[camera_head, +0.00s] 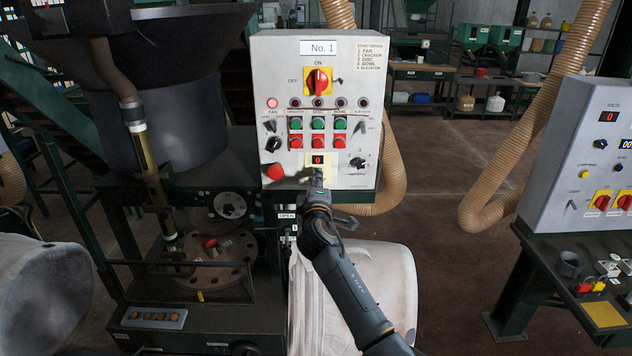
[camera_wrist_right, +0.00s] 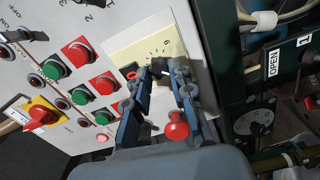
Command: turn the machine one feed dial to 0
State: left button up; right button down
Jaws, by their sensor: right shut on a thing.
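The No. 1 machine's grey control panel (camera_head: 348,100) stands upright in the middle of the head view. Its feed dial is a small black knob (camera_wrist_right: 158,66) on a cream scale plate (camera_wrist_right: 140,46). My right gripper (camera_wrist_right: 165,72) is at the plate with its two fingers closed around the knob. In the head view my right gripper (camera_head: 318,180) covers most of the dial, so its pointer cannot be read. A small display (camera_head: 318,160) above the dial shows a red 0. My left gripper is not in view.
A red mushroom button (camera_head: 274,171) sits close beside my right gripper. Green and red push buttons (camera_head: 318,132) and a red rotary switch (camera_head: 318,81) are above. A white bag (camera_head: 350,285) hangs below the panel. Another control panel (camera_head: 590,150) stands at the right.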

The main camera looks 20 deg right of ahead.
jog(key=shift+d, duration=0.1)
jog(key=c, duration=1.4)
grip_release()
jog(key=shift+o, duration=1.3)
jog(key=shift+w+d, duration=0.1)
jog(key=v, duration=1.2)
